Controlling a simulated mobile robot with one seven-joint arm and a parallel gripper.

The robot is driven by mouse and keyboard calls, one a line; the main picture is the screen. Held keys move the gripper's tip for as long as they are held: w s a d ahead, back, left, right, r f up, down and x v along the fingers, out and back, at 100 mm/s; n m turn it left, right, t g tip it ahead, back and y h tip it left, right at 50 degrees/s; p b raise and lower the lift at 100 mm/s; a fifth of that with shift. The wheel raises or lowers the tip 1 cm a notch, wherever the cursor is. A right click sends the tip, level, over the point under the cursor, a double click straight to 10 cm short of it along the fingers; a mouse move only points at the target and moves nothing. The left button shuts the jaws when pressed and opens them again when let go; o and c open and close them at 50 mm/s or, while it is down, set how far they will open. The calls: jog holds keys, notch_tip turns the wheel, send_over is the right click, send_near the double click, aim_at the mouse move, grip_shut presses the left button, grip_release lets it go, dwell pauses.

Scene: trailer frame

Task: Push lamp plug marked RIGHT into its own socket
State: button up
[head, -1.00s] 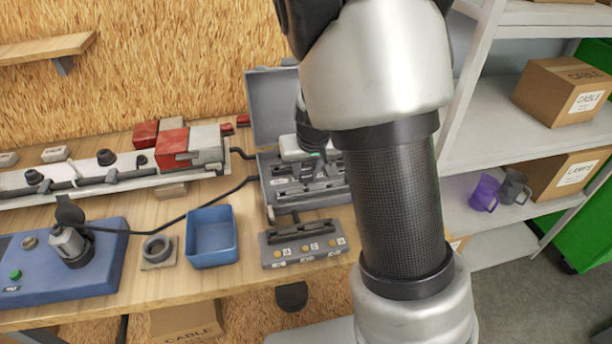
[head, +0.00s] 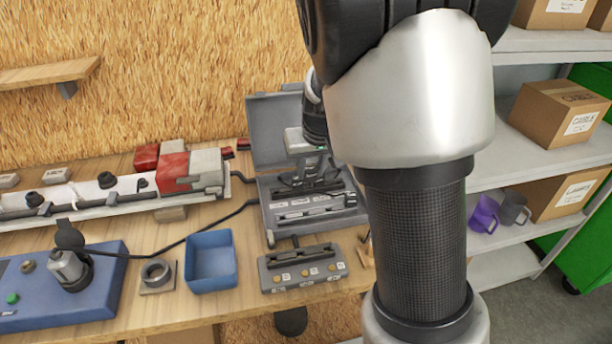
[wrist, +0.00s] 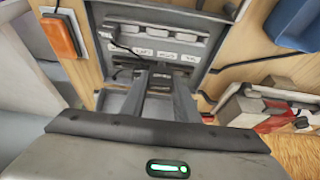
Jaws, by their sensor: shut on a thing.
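My gripper (head: 304,180) is over the open grey case (head: 262,222) on the bench, with its fingers pointing down. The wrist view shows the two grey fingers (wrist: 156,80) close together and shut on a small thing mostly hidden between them. I cannot tell whether it is the lamp plug marked RIGHT. A thin dark cable (wrist: 124,46) runs near the fingertips. Beyond them is a row of small pale labels (wrist: 164,54), too small to read surely. Which socket is the plug's own cannot be told. A grey block with slots and yellow dots (head: 303,272) stands in front of the case.
Left of the case are a blue tray (head: 210,262), a ring on a small base (head: 157,274) and a blue unit (head: 70,300). A red and white lamp bar (head: 190,172) lies behind. A black cable (head: 192,220) crosses to the case. Shelves stand right.

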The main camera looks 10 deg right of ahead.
jog(key=w+d+f+b, duration=0.2)
jog(key=w+d+b, duration=0.2)
jog(key=w+d, duration=0.4)
jog(key=d, duration=0.2)
jog(key=shift+w+d+b, duration=0.35)
jog(key=shift+d, duration=0.05)
jog(key=shift+f, duration=0.15)
jog(key=shift+f+b, duration=1.45)
jog(key=shift+f, duration=0.25)
jog(key=shift+f, duration=0.1)
jog(key=shift+f+b, duration=0.35)
jog(key=shift+b, duration=0.05)
jog(key=shift+f, duration=0.15)
jog(key=shift+f+b, duration=0.4)
jog(key=shift+b, duration=0.05)
jog(key=shift+f, duration=0.1)
